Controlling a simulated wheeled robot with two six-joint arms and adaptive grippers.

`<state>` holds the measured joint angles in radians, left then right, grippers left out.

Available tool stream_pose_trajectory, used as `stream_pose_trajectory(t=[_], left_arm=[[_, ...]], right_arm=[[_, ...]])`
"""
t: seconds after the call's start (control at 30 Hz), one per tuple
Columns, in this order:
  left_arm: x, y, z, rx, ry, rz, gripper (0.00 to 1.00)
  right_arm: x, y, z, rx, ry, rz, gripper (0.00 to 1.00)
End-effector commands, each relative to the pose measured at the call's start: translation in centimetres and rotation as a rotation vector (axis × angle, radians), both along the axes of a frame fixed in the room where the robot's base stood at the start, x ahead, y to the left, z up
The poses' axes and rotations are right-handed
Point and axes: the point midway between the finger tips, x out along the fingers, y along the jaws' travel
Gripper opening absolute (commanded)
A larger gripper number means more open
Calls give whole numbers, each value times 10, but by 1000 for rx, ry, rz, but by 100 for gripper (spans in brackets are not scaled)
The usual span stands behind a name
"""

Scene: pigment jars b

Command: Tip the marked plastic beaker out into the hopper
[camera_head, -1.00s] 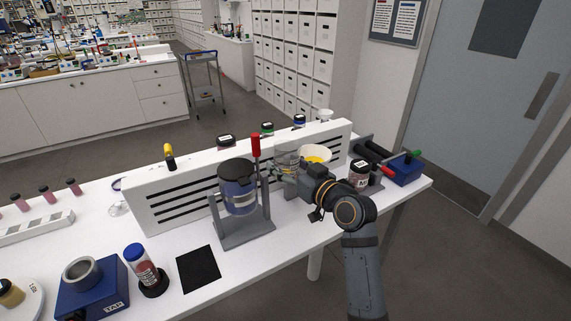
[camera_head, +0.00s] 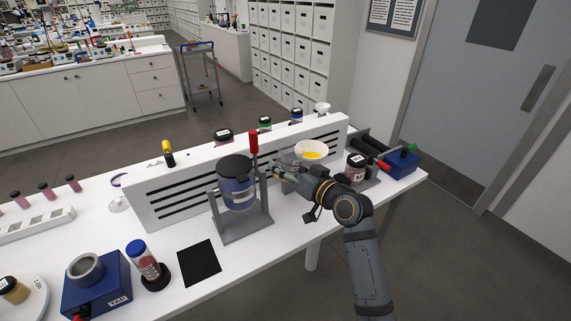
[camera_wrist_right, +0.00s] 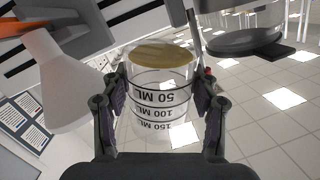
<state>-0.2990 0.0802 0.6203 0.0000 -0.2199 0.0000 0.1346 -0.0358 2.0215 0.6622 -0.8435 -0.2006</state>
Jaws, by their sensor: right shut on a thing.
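My right gripper (camera_wrist_right: 161,105) is shut on the clear plastic beaker (camera_wrist_right: 158,120), its fingers on either side of the wall. Black marks for 50, 100 and 150 ML ring it, and a tan layer lies at its 50 ML end. In the head view the beaker (camera_head: 288,158) is partly hidden by the gripper (camera_head: 285,172). A white, bowl-like vessel with yellow inside, apparently the hopper (camera_head: 301,147), stands just right of the beaker. A white cone (camera_wrist_right: 55,85) shows left of the beaker in the wrist view. My left gripper is out of view.
A dark drum (camera_head: 236,190) in a grey stand with a red handle is close left of the gripper. A labelled jar (camera_head: 356,166) stands to the right. A slotted white panel (camera_head: 150,198) runs behind. A black mat (camera_head: 199,262) lies in front.

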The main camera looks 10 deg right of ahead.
Motion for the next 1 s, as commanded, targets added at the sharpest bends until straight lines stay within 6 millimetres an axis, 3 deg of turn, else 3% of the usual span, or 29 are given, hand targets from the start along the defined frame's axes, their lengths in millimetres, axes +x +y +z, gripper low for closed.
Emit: stream_pose_trajectory(t=[1.0], left_arm=[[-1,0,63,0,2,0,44]], right_arm=[[6,-9,22,255,187,0,28]])
